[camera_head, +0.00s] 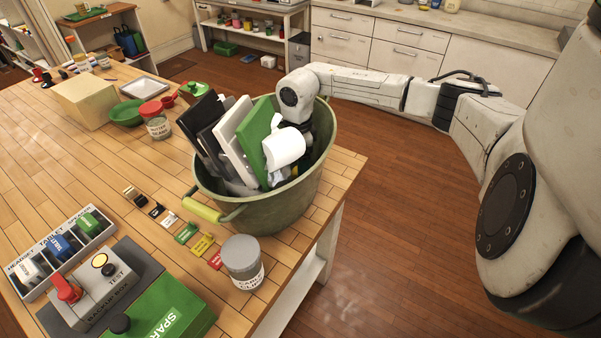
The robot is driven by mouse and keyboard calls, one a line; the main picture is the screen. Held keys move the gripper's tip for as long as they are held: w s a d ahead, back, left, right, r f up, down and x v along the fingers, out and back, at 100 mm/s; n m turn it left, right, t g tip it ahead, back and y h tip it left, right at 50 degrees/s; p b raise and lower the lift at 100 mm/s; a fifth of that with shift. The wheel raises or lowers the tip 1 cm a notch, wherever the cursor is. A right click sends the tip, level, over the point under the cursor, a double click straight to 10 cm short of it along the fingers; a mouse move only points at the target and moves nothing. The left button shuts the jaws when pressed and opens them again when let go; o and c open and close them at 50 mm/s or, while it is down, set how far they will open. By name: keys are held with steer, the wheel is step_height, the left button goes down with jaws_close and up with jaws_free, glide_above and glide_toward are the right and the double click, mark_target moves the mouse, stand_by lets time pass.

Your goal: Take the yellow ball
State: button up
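A green bucket (268,214) stands on the wooden table near its right edge. My arm reaches over its rear right rim, and my gripper (303,162) points down inside it. The fingers are mostly hidden behind a white paper roll (286,147) and in shadow, so their opening does not show. A small patch of yellow (296,171) shows low in the bucket by the gripper. I cannot tell whether it is the yellow ball. No whole yellow ball is visible.
Upright dark, white and green (254,138) panels fill the bucket's left half. A grey-lidded jar (242,260) stands in front. The wooden floor at right is clear.

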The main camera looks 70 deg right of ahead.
steer(key=shift+s+d+f+p, duration=0.15)
steer(key=shift+f+p, duration=0.2)
steer(key=shift+f, duration=0.6)
steer(key=shift+s+d+f+p, duration=0.1)
steer(key=shift+f+p, duration=0.3)
steer(key=shift+f, duration=0.5)
steer(key=shift+s+d+f+p, duration=0.15)
steer(key=shift+f+p, duration=0.2)
steer(key=shift+f, duration=0.6)
steer(key=shift+w, duration=0.1)
steer(key=shift+c, duration=0.4)
